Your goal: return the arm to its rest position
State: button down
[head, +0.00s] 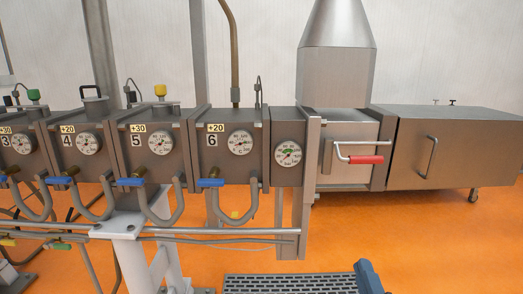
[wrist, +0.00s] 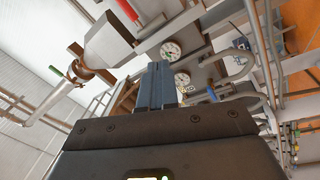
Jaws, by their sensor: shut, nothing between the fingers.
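My gripper (wrist: 157,86) shows in the wrist view with its two blue-grey fingers together and nothing between them. It is apart from the machine, whose dials (wrist: 171,50) show tilted behind the fingertips. The head view shows the row of grey machine blocks (head: 227,165) with round dials and blue-handled valves. A blue-grey part shows at the bottom edge of the head view; I cannot tell whether it is my gripper.
A red-handled lever (head: 365,160) sticks out in front of the machine's right section. A grey cabinet (head: 456,150) stands at the far right. Curved hoses (head: 165,215) hang below the blocks. A dark grating (head: 290,284) lies on the orange floor.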

jog(key=s+f+m+g, duration=0.1)
jog(key=s+f+m, duration=0.3)
jog(key=s, duration=0.7)
jog(key=s+f+m+g, duration=0.2)
jog(key=s+f+m, duration=0.15)
jog(key=s, duration=0.75)
jog(key=s+d+r+m+g, duration=0.1)
jog(key=s+r+m, duration=0.1)
jog(key=s, duration=0.6)
jog(key=s+d+r+m+g, duration=0.1)
jog(key=s+d+m, duration=0.1)
jog(key=s, duration=0.7)
jog(key=shift+r+m, duration=0.4)
jog(key=shift+m, duration=0.15)
